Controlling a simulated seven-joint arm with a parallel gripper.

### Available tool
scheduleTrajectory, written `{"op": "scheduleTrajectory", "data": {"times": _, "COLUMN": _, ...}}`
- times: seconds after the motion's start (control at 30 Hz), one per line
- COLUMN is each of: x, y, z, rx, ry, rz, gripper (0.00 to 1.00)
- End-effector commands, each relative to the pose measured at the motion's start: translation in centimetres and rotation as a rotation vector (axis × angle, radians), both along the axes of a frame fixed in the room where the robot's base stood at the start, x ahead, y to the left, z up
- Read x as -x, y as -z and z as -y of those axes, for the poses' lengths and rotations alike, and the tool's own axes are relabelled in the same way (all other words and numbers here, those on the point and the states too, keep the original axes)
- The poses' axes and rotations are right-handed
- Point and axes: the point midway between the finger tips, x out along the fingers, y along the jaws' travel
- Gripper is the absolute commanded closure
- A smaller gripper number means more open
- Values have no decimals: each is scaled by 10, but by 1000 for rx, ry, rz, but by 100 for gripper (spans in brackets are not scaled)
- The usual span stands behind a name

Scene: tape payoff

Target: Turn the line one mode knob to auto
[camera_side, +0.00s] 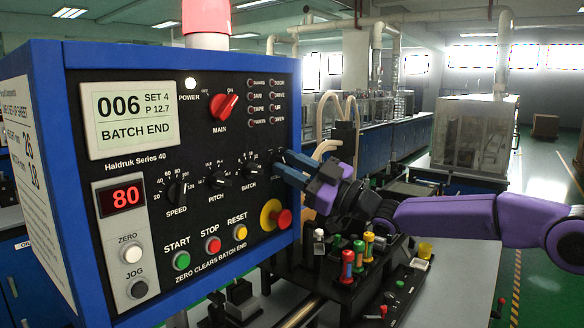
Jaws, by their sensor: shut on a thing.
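The blue control panel (150,225), marked Haldruk Series 40, fills the left of the view. Its row of black knobs shows a speed knob (177,193), a pitch knob (218,181) and a batch knob (250,169). My gripper (284,163), with blue fingers and a purple body, reaches in from the right to the right end of this row. It is shut on a knob there. The fingers hide that knob, its label and its pointer, so I cannot tell its setting or confirm that it is the mode knob.
A red main switch (223,105) sits above the row. Start (181,260), stop (213,245) and reset (239,231) buttons and a red emergency stop (281,219) lie below. The screen (132,118) reads BATCH END. Coloured posts (347,265) stand below my gripper.

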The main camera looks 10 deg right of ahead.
Motion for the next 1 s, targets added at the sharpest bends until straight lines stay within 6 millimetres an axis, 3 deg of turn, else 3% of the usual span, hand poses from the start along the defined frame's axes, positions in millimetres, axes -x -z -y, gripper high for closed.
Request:
{"op": "scheduleTrajectory", "data": {"times": 0.67, "x": 0, "y": -1, "z": 0, "rx": 50, "ry": 0, "rz": 51, "gripper": 100}}
{"op": "scheduleTrajectory", "data": {"times": 0.7, "x": 0, "y": -1, "z": 0, "rx": 50, "ry": 0, "rz": 51, "gripper": 67}}
{"op": "scheduleTrajectory", "data": {"times": 0.73, "x": 0, "y": -1, "z": 0, "rx": 50, "ry": 0, "rz": 51, "gripper": 62}}
{"op": "scheduleTrajectory", "data": {"times": 1.0, "x": 0, "y": 0, "z": 0, "rx": 48, "ry": 0, "rz": 50, "gripper": 62}}
